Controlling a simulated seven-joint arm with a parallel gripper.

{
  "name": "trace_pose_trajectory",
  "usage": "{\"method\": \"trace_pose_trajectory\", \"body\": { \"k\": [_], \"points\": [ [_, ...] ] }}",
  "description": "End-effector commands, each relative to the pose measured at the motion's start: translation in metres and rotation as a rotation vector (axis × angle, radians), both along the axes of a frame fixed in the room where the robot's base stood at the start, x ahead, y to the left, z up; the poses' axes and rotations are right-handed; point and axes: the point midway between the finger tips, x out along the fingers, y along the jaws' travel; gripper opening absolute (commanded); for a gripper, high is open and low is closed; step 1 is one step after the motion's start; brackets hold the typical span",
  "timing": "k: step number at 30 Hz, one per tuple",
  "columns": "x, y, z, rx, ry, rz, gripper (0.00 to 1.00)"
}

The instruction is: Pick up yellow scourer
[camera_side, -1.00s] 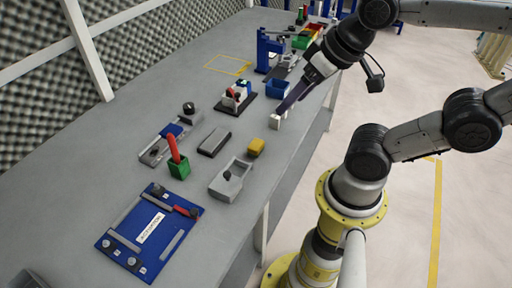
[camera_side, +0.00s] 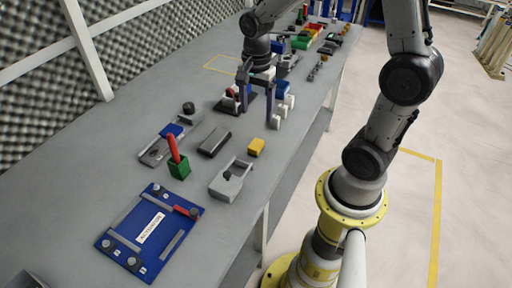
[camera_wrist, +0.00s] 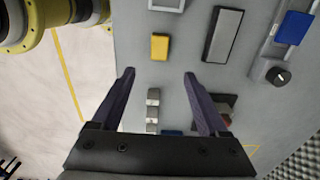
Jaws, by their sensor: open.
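The yellow scourer (camera_side: 256,147) is a small yellow block lying on the grey workbench, just beyond a grey holder. It also shows in the wrist view (camera_wrist: 159,46), flat on the bench, above and between the fingertips. My gripper (camera_side: 257,104) is above the bench, pointing down, a little farther along the bench than the scourer. In the wrist view my gripper (camera_wrist: 158,74) has its two purple fingers wide apart with nothing between them. The gripper is not touching the scourer.
White blocks (camera_side: 283,112) are beside my gripper. The bench around the scourer is clear.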

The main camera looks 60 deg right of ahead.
Motion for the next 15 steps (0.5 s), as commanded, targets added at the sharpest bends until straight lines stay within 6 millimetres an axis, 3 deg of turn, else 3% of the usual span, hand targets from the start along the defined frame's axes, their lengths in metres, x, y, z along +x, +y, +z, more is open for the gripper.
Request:
{"method": "trace_pose_trajectory", "body": {
  "k": [7, 15],
  "points": [
    [-0.002, 0.001, -0.048, 0.002, 0.007, 0.002, 0.78],
    [-0.001, 0.002, -0.069, 0.001, 0.003, 0.003, 0.78]
  ]
}}
